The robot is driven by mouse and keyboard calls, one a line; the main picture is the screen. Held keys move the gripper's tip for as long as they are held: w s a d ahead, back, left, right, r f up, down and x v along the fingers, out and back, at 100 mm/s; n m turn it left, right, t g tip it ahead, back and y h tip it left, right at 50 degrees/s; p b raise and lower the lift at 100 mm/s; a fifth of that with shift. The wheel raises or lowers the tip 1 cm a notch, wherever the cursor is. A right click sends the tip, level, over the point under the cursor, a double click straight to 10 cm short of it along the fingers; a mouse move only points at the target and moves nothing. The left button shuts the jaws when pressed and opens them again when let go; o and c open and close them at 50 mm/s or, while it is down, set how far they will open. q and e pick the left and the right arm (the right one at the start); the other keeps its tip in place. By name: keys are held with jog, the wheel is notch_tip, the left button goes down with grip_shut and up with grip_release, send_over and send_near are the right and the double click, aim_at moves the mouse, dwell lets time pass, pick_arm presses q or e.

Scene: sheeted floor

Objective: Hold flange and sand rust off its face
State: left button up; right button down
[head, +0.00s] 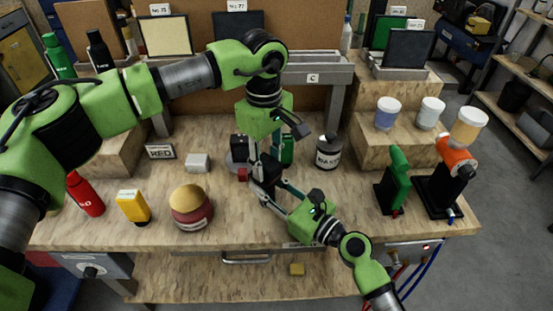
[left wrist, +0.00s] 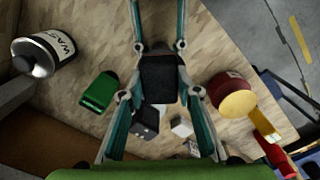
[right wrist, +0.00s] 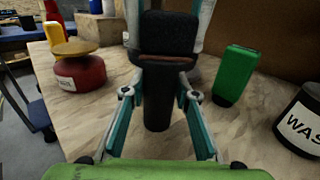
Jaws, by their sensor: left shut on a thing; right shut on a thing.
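A black block (left wrist: 160,78), which looks like a sanding block, sits between the fingers of my left gripper (head: 262,165), which is shut on it. In the right wrist view the block (right wrist: 167,33) lies over a dark piece with a thin brown edge (right wrist: 160,60) and a dark cylindrical stem (right wrist: 157,110), apparently the flange. My right gripper (right wrist: 160,80) is shut on this piece from the near side. The block and flange appear to touch, above the bench middle. The block hides most of the flange face, so its rust cannot be judged.
On the wooden bench (head: 330,225) stand a red pot with a tan top (head: 190,212), a yellow bottle (head: 133,207), a green bottle (right wrist: 235,75), a waste can (head: 328,152) and a white block (head: 198,162). Green and orange tools (head: 396,180) stand right.

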pick_arm(q)
jog(key=a, duration=0.3)
jog(key=shift+a, duration=0.25)
jog(key=shift+c, duration=0.2)
jog(key=shift+d, duration=3.3)
jog(key=shift+r, duration=4.05)
jog(key=shift+f, duration=0.2)
